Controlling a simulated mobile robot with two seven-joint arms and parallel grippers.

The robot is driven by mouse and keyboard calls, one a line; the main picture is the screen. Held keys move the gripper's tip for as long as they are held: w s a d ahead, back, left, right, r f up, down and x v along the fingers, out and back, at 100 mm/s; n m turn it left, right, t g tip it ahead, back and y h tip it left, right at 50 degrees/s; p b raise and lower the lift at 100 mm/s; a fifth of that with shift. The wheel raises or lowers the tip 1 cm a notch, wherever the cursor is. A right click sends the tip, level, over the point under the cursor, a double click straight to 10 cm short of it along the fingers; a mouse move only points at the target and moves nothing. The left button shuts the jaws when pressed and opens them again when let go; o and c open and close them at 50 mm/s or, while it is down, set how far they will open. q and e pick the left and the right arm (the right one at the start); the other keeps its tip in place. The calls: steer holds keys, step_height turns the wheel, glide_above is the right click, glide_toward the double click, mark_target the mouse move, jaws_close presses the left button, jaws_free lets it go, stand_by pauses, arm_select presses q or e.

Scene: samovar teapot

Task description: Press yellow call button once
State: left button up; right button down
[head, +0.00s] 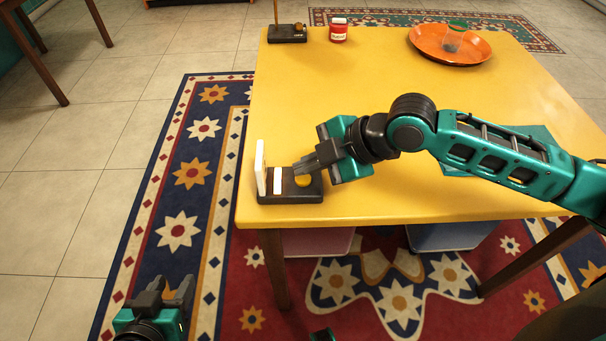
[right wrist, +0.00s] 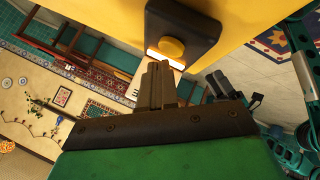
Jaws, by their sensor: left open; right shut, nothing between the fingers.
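The yellow call button (head: 303,180) sits on a small black base (head: 290,197) at the near left corner of the yellow table, beside a white strip and an upright white panel (head: 261,168). My right gripper (head: 298,169) is shut and empty, with its fingertips right at the button; I cannot tell whether they touch it. In the right wrist view the button (right wrist: 171,48) shows just beyond the shut fingers (right wrist: 158,66). My left gripper (head: 167,292) is open and empty, low over the rug, left of the table.
The yellow table (head: 370,75) also holds a red jar (head: 338,31), a dark stand (head: 287,33), and an orange plate (head: 428,38) with a green-topped glass (head: 455,35) at the far side. A teal mat (head: 540,134) lies under my right arm. The table's middle is clear.

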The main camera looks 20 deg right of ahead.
mark_target(309, 180)
steer(key=shift+f, duration=0.65)
stand_by(0.5)
steer(key=shift+r, duration=0.1)
steer(key=shift+r+p, duration=0.75)
steer(key=shift+p, duration=0.2)
step_height(309, 180, up, 5)
steer(key=p, duration=0.5)
steer(key=shift+r+p, duration=0.1)
steer(key=shift+p, duration=0.2)
steer(key=shift+d, duration=0.1)
stand_by(0.5)
